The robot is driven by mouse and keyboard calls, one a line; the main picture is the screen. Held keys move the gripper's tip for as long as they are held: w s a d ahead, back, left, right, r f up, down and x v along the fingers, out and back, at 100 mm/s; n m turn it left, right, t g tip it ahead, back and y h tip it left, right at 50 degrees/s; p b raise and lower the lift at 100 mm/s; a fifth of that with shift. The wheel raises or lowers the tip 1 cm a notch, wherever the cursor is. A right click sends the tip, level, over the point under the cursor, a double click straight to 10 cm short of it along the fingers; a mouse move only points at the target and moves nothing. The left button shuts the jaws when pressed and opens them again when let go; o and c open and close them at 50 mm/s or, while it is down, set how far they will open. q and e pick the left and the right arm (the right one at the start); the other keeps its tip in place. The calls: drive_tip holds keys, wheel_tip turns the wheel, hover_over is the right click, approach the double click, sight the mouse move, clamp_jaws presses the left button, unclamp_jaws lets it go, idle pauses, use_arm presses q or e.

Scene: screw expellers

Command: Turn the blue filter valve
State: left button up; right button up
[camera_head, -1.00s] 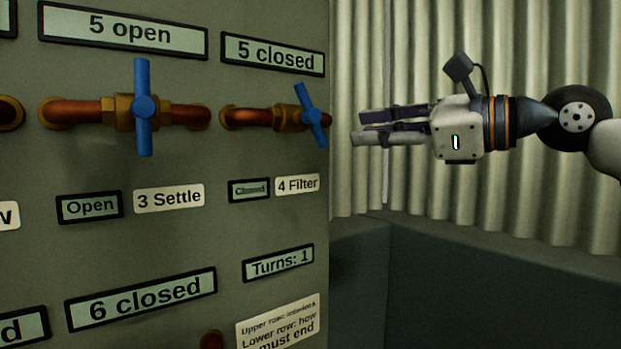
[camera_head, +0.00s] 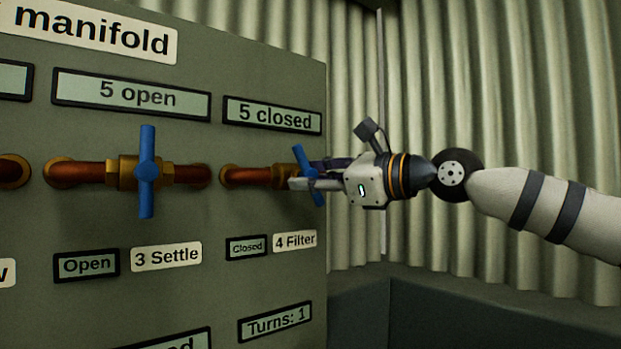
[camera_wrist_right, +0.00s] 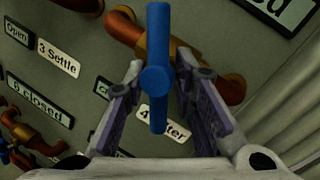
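The blue filter valve handle (camera_head: 306,174) is at the right end of the panel, on a copper pipe with a brass body, above the "4 Filter" label (camera_head: 295,241). Its display reads "Closed" (camera_head: 247,246). My right gripper (camera_head: 302,175) is at this handle, reaching in from the right. In the right wrist view the blue handle (camera_wrist_right: 158,82) stands between the two spread fingers (camera_wrist_right: 160,95), with visible gaps on both sides. The fingers look open. My left gripper is in neither view.
The settle valve's blue handle (camera_head: 147,172) stands upright to the left, with an "Open" display (camera_head: 86,264). Screens above read "5 open" (camera_head: 135,97) and "5 closed" (camera_head: 272,115). A "Turns: 1" display (camera_head: 274,322) is below. A corrugated wall (camera_head: 480,120) stands behind my right arm.

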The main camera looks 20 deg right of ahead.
clamp_jaws()
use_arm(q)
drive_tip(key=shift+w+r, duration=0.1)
use_arm(e)
drive_tip(key=shift+m, duration=0.9)
drive_tip(key=shift+s+a+r+m+t+p, duration=0.15)
drive_tip(key=shift+m+t+p, duration=0.25)
drive_tip(key=shift+m+p, duration=0.2)
drive_tip(key=shift+s+r+m+y+p, duration=0.15)
drive_tip(key=shift+m+y+p, duration=0.15)
drive_tip(key=shift+m+p, duration=0.75)
drive_tip(key=shift+t, duration=0.4)
drive_tip(key=shift+w+f+m+p, duration=0.25)
drive_tip(key=shift+f+m+p, duration=0.05)
drive_tip(key=shift+f+m, duration=0.15)
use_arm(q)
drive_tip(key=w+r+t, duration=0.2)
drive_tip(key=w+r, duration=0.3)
